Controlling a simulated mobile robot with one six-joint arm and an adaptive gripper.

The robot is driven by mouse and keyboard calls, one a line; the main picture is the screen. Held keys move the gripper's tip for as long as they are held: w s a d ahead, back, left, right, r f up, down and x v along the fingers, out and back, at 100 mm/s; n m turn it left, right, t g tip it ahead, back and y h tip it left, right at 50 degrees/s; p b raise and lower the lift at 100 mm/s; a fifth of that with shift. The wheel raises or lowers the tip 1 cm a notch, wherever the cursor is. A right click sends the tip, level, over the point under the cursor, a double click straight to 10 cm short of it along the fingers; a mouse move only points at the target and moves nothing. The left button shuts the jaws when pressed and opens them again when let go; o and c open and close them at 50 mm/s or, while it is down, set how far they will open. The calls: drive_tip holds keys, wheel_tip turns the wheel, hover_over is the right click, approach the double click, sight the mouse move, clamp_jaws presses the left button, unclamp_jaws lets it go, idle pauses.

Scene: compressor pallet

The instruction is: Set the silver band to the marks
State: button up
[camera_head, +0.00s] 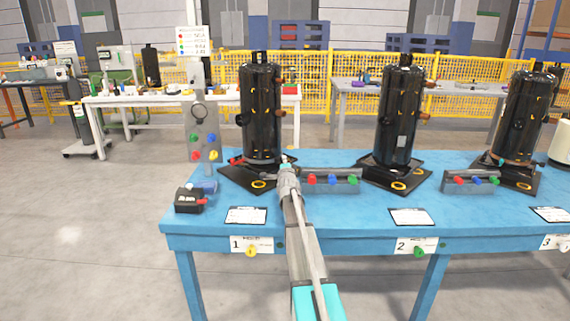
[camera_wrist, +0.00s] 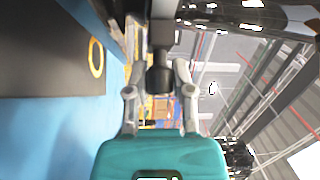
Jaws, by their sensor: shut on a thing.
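The left black compressor (camera_head: 262,110) stands upright on a dark base plate at station 1 of the blue table, with small yellow marks on its side. My gripper (camera_head: 287,165) is at the lower right of this compressor, close to its foot. In the wrist view my gripper is shut on a dark grey part (camera_wrist: 160,76) between its fingers. The compressor's glossy black side shows in the wrist view (camera_wrist: 225,14). I cannot clearly make out the silver band; my gripper and arm hide part of the compressor's foot.
Two more black compressors (camera_head: 400,110) (camera_head: 524,112) stand to the right. A grey rack with coloured knobs (camera_head: 335,186) is right beside my gripper. A grey panel (camera_head: 203,130) and a black box (camera_head: 189,201) stand left. The blue table's (camera_head: 370,224) front strip is partly free.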

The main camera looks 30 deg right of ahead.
clamp_jaws()
drive_tip(key=shift+r, duration=0.1)
wheel_tip(320, 180, up, 4)
drive_tip(key=p, duration=0.3)
drive_tip(key=shift+f+p, duration=0.2)
drive_tip(key=shift+p, duration=0.15)
drive_tip(key=o, duration=0.8)
unclamp_jaws()
drive_tip(key=shift+f, duration=0.1)
drive_tip(key=shift+o, duration=0.2)
drive_tip(key=shift+f, duration=0.1)
